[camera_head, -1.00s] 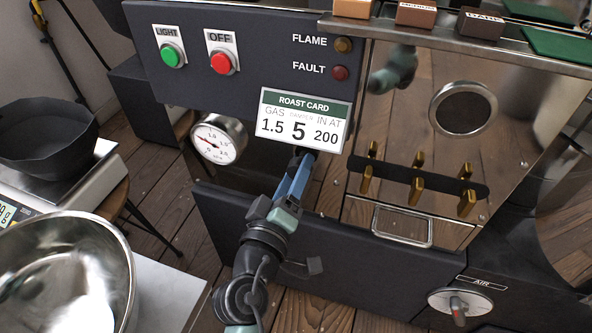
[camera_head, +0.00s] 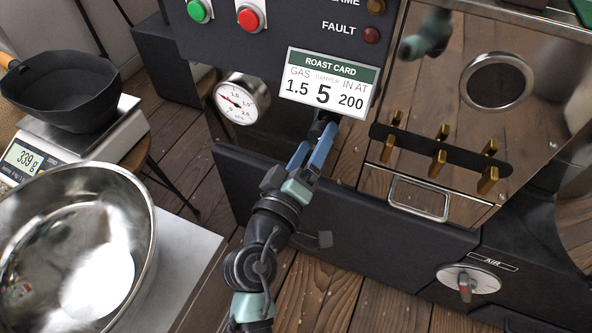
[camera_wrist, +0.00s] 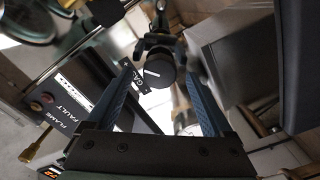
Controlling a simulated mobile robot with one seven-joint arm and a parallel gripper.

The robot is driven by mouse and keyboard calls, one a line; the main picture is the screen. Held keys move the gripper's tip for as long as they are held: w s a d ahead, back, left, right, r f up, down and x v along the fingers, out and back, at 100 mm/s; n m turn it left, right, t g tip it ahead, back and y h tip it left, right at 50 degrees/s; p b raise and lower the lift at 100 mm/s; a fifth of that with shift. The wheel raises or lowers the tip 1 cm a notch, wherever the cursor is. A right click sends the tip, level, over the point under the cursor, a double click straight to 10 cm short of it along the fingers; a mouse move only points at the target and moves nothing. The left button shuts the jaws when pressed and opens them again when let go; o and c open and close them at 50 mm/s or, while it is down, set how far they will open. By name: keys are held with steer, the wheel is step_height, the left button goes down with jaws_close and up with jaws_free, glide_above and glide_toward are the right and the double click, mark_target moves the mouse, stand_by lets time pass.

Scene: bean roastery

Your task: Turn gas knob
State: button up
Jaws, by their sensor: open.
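The gas knob (camera_wrist: 158,73) is a dark round knob with a white pointer line, in the middle of the wrist view next to a GAS label (camera_wrist: 128,84). My open gripper (camera_wrist: 160,78) has its blue fingers on either side of the knob; I cannot tell whether they touch it.
An AIR knob (camera_head: 468,281) is at lower right. Brass levers (camera_head: 438,160) and a metal handle (camera_head: 418,198) are right of my gripper. A steel bowl (camera_head: 75,240) and a scale (camera_head: 85,140) with a dark pan (camera_head: 62,85) stand at left.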

steer(key=p+v, duration=0.1)
steer(key=v, duration=1)
steer(key=shift+s, duration=0.15)
